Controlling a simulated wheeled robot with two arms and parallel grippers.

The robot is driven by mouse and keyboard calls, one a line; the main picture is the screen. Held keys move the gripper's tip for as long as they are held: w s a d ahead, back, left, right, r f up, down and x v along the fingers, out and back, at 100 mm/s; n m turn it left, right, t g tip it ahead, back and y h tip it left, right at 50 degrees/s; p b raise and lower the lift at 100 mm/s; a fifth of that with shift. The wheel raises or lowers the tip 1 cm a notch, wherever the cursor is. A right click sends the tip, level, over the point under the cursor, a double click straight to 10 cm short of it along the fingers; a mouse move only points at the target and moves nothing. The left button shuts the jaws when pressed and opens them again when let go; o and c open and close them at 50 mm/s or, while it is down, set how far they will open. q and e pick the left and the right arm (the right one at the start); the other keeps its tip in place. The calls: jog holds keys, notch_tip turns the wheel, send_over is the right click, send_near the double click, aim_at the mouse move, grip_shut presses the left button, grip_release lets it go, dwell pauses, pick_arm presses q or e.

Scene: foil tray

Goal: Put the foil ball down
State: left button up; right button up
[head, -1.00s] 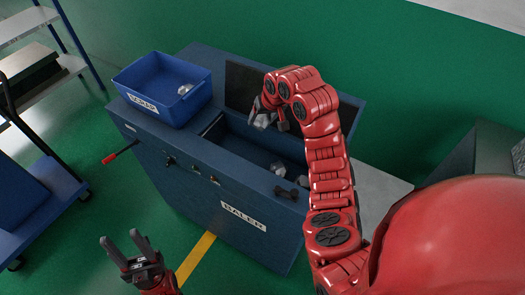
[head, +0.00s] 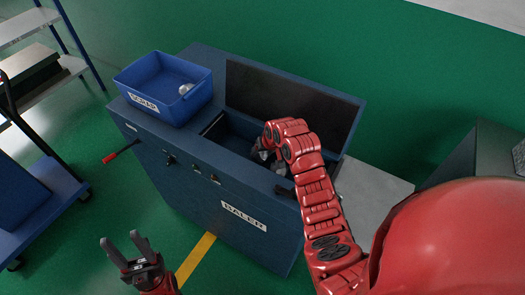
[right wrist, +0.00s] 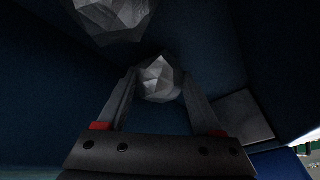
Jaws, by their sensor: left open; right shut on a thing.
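A crumpled grey foil ball (right wrist: 160,78) sits between the fingertips of my right gripper (right wrist: 158,85), which is shut on it in the right wrist view. In the head view the right gripper (head: 270,162) is down inside the open chamber of the blue baler (head: 175,190), mostly hidden by its own arm. A second foil ball (right wrist: 112,14) lies in the chamber, close beyond the held one. I cannot tell whether the held ball touches the chamber floor. My left gripper (head: 132,252) is open and empty, low in front of the baler.
A blue bin labelled SCRAP (head: 187,106) stands on the baler's left top, with foil (head: 186,88) in it. The raised dark lid (head: 290,100) stands behind the chamber. A red-handled lever (head: 122,152) sticks out at the left. A blue cart (head: 45,190) stands far left.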

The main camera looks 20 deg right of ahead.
jog(key=shift+f, duration=0.15)
jog(key=shift+f, duration=0.15)
jog(key=o, duration=1.1)
